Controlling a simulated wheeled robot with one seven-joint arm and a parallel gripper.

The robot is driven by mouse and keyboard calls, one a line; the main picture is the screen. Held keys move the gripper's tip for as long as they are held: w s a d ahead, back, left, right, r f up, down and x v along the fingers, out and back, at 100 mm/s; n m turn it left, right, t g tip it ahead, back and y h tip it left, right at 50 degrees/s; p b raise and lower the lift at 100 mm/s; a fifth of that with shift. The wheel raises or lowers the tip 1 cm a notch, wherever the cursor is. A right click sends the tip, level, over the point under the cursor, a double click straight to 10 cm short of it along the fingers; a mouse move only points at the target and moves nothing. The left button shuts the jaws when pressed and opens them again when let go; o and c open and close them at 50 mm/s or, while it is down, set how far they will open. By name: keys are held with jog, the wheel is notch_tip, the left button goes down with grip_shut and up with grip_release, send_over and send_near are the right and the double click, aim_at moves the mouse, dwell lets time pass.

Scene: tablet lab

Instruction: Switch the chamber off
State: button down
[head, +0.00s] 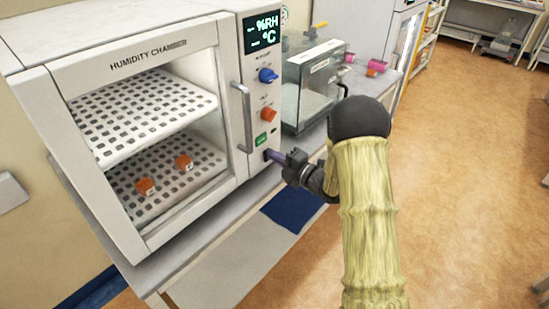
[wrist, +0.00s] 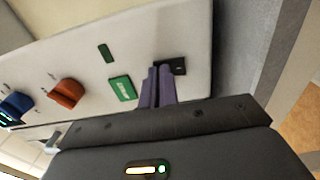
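The white humidity chamber (head: 135,62) stands on a bench at the left, its glass door closed. Its panel has a dark display (head: 262,31) with dashes before %RH and °C, a blue knob (head: 267,75), an orange knob (head: 268,114) and a green button (head: 261,139). In the wrist view, a small black switch (wrist: 179,66) sits low on the panel beside the green button (wrist: 122,88). My gripper (head: 271,156) has its purple fingers (wrist: 158,86) together and empty, with the tips at the switch. They partly cover it; I cannot tell whether they touch.
Two orange-topped items (head: 145,186) sit on the lower perforated shelf inside the chamber. A clear box (head: 310,88) stands right of the chamber, with pink and orange items (head: 375,68) beyond it. The floor at the right is open.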

jog(key=r+b+v, duration=0.1)
jog(key=b+v, duration=0.2)
jog(key=v, duration=1)
jog(key=shift+s+d+r, duration=0.25)
jog(key=shift+s+d, duration=0.05)
jog(key=shift+r, duration=0.1)
jog(key=s+d+r+m+g+h+p, duration=0.1)
jog(key=d+r+m+h+p, duration=0.15)
jog(key=m+h, duration=0.45)
jog(key=s+d+r+m+g+h+p, duration=0.15)
jog(key=m+h+p, duration=0.3)
jog(key=m, duration=0.45)
jog(key=s+a+r+m+g+p, duration=0.1)
jog(key=s+m+g, duration=0.2)
jog(key=s+m, duration=0.2)
jog(key=s+a+r+m+g+h+p, duration=0.1)
jog(key=s+m+g, duration=0.3)
jog(key=s, duration=0.8)
jog(key=shift+s+a+m+p, duration=0.2)
jog(key=shift+s+m+p, duration=0.2)
jog(key=shift+m, duration=0.8)
